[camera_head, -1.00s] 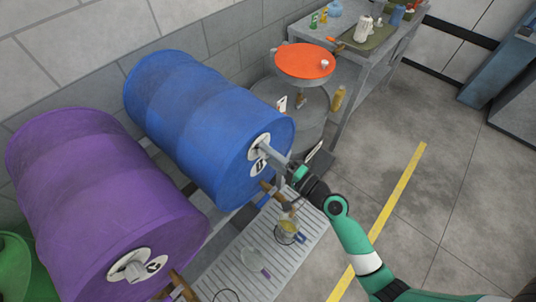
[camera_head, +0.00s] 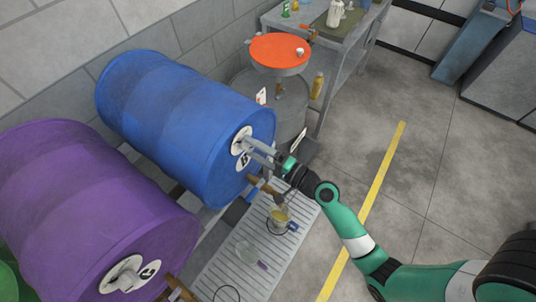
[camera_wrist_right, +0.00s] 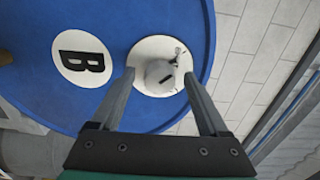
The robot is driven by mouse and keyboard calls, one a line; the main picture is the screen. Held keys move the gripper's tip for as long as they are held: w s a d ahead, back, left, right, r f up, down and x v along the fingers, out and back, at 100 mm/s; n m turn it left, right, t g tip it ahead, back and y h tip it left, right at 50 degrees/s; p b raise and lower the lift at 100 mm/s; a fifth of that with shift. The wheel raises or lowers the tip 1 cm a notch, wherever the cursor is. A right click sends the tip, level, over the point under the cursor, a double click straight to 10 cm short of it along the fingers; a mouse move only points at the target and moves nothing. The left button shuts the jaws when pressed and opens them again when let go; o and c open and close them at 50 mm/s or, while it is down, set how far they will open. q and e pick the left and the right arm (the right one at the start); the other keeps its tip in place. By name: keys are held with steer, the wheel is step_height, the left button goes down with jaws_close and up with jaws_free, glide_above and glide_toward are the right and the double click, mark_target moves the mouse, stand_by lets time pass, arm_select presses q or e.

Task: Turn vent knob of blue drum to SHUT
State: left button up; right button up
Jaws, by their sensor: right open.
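The blue drum (camera_head: 175,125) lies on its side, its end face towards the lower right. In the right wrist view, its vent knob (camera_wrist_right: 160,73) is a small grey-white knob with a dark mark, on a round white plate (camera_wrist_right: 143,53). A white disc with a black letter B (camera_wrist_right: 84,59) is beside the plate. My right gripper (camera_wrist_right: 158,76) is open, with its two fingers on either side of the knob. I cannot tell whether they touch it. In the head view the right gripper (camera_head: 256,150) reaches the drum's face and partly hides the plate. My left gripper is not in view.
A purple drum (camera_head: 85,205) lies to the left of the blue one. A slatted grey tray (camera_head: 228,268) with cups is below the taps. An orange-topped grey drum (camera_head: 280,52) and a bench (camera_head: 345,65) stand behind. Open floor (camera_head: 440,160) lies to the right.

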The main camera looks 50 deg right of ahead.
steer(key=s+b, duration=0.1)
steer(key=s, duration=0.9)
steer(key=shift+s+d, duration=0.15)
steer(key=shift+s, duration=0.1)
